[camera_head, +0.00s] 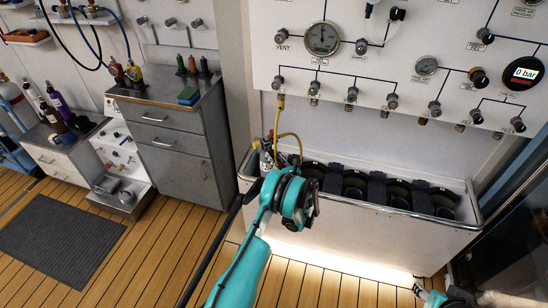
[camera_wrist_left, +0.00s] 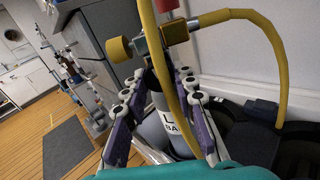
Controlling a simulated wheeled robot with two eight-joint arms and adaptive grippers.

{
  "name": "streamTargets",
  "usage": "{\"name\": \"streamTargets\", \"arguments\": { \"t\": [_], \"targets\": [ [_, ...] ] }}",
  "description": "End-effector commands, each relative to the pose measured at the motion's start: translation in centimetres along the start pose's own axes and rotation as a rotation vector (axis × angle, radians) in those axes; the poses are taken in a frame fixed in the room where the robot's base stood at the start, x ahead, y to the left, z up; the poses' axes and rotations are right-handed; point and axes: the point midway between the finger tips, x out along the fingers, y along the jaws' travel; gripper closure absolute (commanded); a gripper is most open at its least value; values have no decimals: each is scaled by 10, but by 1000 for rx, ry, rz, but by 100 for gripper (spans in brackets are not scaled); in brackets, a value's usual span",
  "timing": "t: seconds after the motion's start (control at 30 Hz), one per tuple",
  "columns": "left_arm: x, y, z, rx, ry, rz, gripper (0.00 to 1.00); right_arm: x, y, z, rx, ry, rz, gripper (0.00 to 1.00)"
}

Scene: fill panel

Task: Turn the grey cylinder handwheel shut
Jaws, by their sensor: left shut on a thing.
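The grey cylinder (camera_wrist_left: 172,122), with a white label, stands between the purple-padded fingers of my left gripper (camera_wrist_left: 158,112) in the left wrist view. My left gripper (camera_head: 268,168) is shut on the cylinder's upper body. Above the fingers is a metal valve (camera_wrist_left: 157,40) with a round yellow knob (camera_wrist_left: 118,50) on its left, which looks like the handwheel. The fingers are below the knob, apart from it. In the head view the valve (camera_head: 266,147) shows above my left wrist, which hides the cylinder body. Only a bit of my right gripper (camera_head: 424,293) shows at the bottom right edge.
A yellow hose (camera_head: 280,115) runs from the panel (camera_head: 400,30) to the valve; in the wrist view a yellow hose (camera_wrist_left: 168,75) crosses close in front of the cylinder. The white trough (camera_head: 370,225) holds several dark sockets.

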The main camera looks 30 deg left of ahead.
Motion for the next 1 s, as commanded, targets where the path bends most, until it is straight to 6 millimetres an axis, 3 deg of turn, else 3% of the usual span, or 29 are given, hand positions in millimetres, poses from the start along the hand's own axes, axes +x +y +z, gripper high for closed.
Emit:
{"name": "streamTargets", "arguments": {
  "t": [0.4,0.93,0.97,1.0],
  "targets": [
    [0,1,-1,173,-3,0,100,0,0,0,0,0,0,60],
    [0,1,-1,195,-3,1,100,0,0,0,0,0,0,60],
    [0,1,-1,195,-3,1,65,0,0,0,0,0,0,60],
    [0,1,0,195,-3,1,55,0,0,0,0,0,0,60]
  ]
}}
